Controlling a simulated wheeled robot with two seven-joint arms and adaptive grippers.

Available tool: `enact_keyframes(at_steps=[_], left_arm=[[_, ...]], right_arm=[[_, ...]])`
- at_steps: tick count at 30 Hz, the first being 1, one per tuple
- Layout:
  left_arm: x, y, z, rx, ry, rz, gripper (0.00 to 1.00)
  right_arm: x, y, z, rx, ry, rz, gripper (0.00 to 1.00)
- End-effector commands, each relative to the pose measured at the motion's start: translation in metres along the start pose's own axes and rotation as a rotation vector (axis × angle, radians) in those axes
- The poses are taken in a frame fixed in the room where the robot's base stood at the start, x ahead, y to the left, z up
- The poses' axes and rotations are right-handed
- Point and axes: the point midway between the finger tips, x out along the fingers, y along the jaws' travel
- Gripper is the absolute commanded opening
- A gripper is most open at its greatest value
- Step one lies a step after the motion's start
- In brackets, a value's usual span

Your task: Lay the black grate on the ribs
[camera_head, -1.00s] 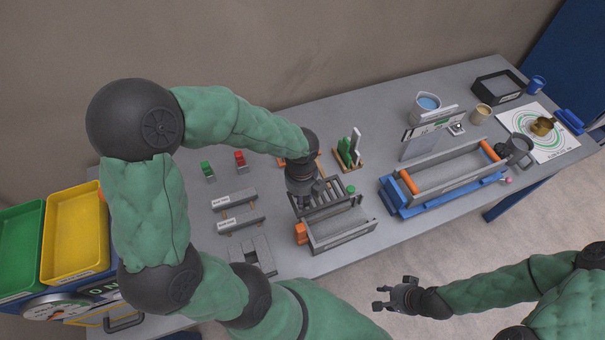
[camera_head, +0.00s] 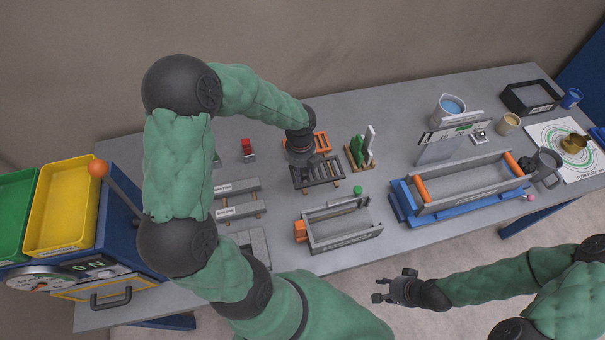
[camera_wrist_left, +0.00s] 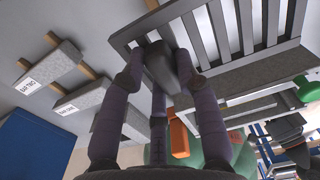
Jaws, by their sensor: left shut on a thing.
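The black grate (camera_head: 328,171), a dark frame with parallel slats, is under my left gripper (camera_head: 302,162) in the head view. It also fills the top right of the left wrist view (camera_wrist_left: 232,38). The left gripper's fingers (camera_wrist_left: 168,75) are shut on the grate by its near part. Small tan pieces show at the grate's front edge; whether it touches them is unclear. The grey open trough (camera_head: 345,228) with a green knob stands in front of it. I cannot make out the ribs clearly. My right gripper (camera_head: 392,288) is open and empty, in front of the table.
An orange frame (camera_head: 322,141) lies just behind the grate. A wooden rack (camera_head: 360,155) with green and white upright pieces stands to its right. Grey labelled bars (camera_head: 238,198) lie to the left. A long blue-based trough (camera_head: 462,190) stands further right.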

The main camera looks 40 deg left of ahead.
Motion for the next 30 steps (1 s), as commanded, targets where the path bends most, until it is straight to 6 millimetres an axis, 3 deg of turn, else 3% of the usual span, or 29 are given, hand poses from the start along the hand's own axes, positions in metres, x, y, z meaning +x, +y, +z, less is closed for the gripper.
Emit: enact_keyframes(at_steps=[11, 18, 30], left_arm=[[0.025, -0.009, 0.019, -0.001, -0.002, -0.002, 0.00], [0.056, -0.009, 0.022, -0.002, -0.002, -0.001, 0.00], [0.060, -0.009, 0.022, -0.001, -0.002, -0.002, 0.00]], right_arm=[[0.006, 0.002, 0.000, 0.000, 0.000, 0.000, 0.40], [0.015, 0.005, -0.001, 0.000, 0.000, 0.000, 0.40], [0.015, 0.005, -0.001, 0.000, 0.000, 0.000, 0.40]])
